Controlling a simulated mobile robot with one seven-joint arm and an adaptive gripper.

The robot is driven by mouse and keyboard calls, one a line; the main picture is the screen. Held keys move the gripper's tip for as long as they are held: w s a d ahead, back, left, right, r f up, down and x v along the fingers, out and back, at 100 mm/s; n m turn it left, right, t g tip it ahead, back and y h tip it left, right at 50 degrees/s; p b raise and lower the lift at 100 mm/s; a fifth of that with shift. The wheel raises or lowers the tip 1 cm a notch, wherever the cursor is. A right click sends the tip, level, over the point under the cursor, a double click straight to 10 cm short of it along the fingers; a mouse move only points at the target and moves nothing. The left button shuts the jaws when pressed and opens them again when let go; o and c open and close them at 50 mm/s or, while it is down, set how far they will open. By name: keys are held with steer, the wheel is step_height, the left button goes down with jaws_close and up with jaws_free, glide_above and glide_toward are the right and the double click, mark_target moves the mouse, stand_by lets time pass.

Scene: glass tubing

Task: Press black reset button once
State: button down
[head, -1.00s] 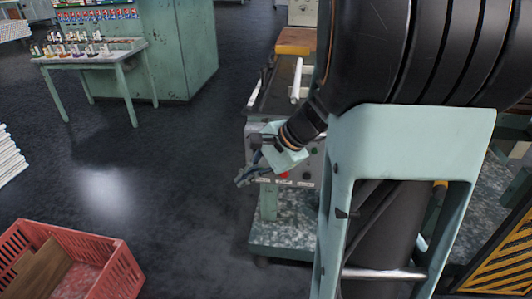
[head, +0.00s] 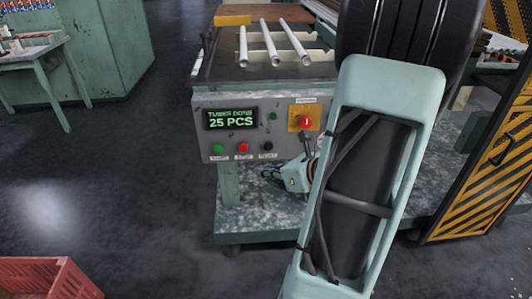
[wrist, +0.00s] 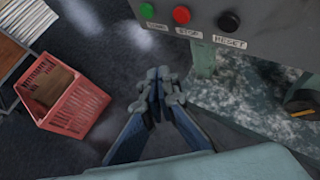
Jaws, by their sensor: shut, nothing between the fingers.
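The black reset button (head: 268,146) is at the right end of a row of buttons on the grey control panel (head: 205,135), above a label. In the wrist view the black button (wrist: 229,21) is at the top, over the label RESET. The green button (wrist: 147,10) and the red stop button (wrist: 181,15) are to its left. My gripper (wrist: 158,82) is shut and empty, its fingertips below the panel's lower edge in the picture and apart from the buttons. In the head view my wrist is low and right of the reset button; the fingers are not clear there.
A display (head: 230,118) reads 25 PCS, and a red knob (head: 305,122) on a yellow plate is to its right. White tubes (head: 269,43) lie on the machine top. A red crate (wrist: 62,92) stands on the floor. A yellow-black striped barrier (head: 480,185) is at right.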

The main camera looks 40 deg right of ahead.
mark_target(268, 146)
steer(key=shift+s+d+f+m+t+h+b, duration=0.3)
steer(key=shift+d+f+m, duration=0.2)
steer(key=shift+d+m, duration=0.25)
steer(key=shift+s+d+f+m+t+h+b, duration=0.1)
steer(key=shift+s+d+f+m+t+h, duration=0.1)
steer(key=shift+d+f+m+h, duration=0.4)
steer(key=shift+w+d+r, duration=0.1)
steer(key=shift+r, duration=0.05)
steer(key=shift+w+d, duration=0.75)
steer(key=shift+w, duration=0.45)
steer(key=shift+w+d, duration=0.8)
steer(key=shift+w, duration=0.45)
steer(key=shift+w+d, duration=0.75)
steer(key=shift+w, duration=0.45)
steer(key=shift+w, duration=0.1)
steer(key=shift+w+d, duration=0.2)
steer(key=shift+w, duration=0.05)
steer(key=shift+w+d+p, duration=0.25)
steer(key=shift+w+p, duration=0.05)
steer(key=shift+w, duration=0.15)
steer(key=shift+s+a, duration=0.45)
steer(key=shift+s, duration=0.35)
